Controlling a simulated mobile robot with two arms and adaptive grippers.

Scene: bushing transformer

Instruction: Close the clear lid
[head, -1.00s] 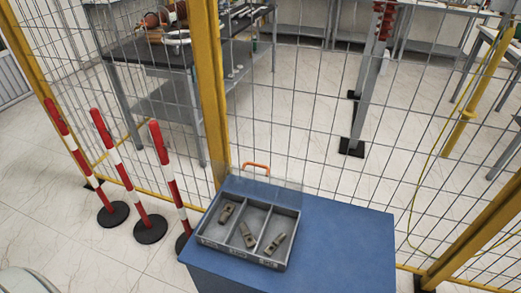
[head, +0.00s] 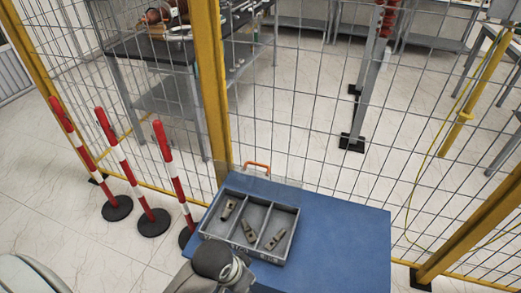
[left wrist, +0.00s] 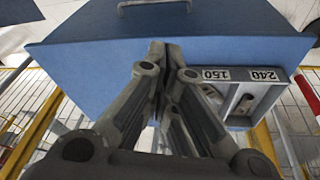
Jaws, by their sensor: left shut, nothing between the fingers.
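The grey tray (head: 285,246) sits on the blue cabinet, with three compartments holding metal parts. Its clear lid (head: 285,180) is open at the tray's back edge, with an orange handle (head: 257,166). My left gripper (head: 222,266) is in front of the tray's front left corner and hides part of it. In the left wrist view my left gripper (left wrist: 166,50) is shut and empty, in front of the blue cabinet. The tray's labelled wall (left wrist: 240,76) shows upside down to its right. The lid cannot be made out there. My right gripper is not in view.
The blue cabinet top (head: 345,228) is clear to the right of the tray. A yellow-framed mesh fence (head: 213,90) stands close behind. Several red and white posts (head: 172,165) stand on the floor to the left.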

